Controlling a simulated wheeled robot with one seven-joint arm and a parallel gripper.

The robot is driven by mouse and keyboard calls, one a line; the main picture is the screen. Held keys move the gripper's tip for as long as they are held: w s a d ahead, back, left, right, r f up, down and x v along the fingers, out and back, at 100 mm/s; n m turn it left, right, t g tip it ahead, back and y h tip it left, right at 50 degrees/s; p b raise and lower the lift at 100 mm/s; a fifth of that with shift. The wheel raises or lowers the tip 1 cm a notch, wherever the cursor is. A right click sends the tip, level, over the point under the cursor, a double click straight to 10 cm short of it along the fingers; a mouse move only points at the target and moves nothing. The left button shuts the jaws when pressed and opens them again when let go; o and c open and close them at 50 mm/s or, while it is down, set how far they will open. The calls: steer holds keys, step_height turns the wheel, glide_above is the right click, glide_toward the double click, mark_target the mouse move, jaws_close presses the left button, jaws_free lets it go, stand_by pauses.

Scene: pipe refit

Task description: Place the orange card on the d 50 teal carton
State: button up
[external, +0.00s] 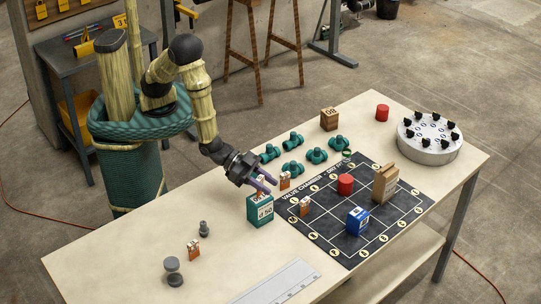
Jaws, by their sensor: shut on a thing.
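The teal carton (262,211) with a white "d 50" label stands on the table at the left edge of the dark mat. My gripper (269,187) is just above it, with purple fingers pointing down and to the right. The fingers are shut on a small orange card (261,194), which shows only in part at the top of the carton. I cannot tell whether the card touches the carton.
The dark gridded mat (331,238) holds a red cylinder (345,184), a blue box (357,221) and a tan block (384,184). Several teal valves (317,155) lie behind it. A round grey fixture (430,145) stands at right. A ruler (275,287) lies in front. The table's left end is mostly clear.

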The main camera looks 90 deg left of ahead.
steer(key=shift+f, duration=0.45)
steer(key=shift+s, duration=0.1)
steer(key=o, duration=0.9)
steer(key=shift+f, duration=0.1)
steer(key=shift+o, duration=0.2)
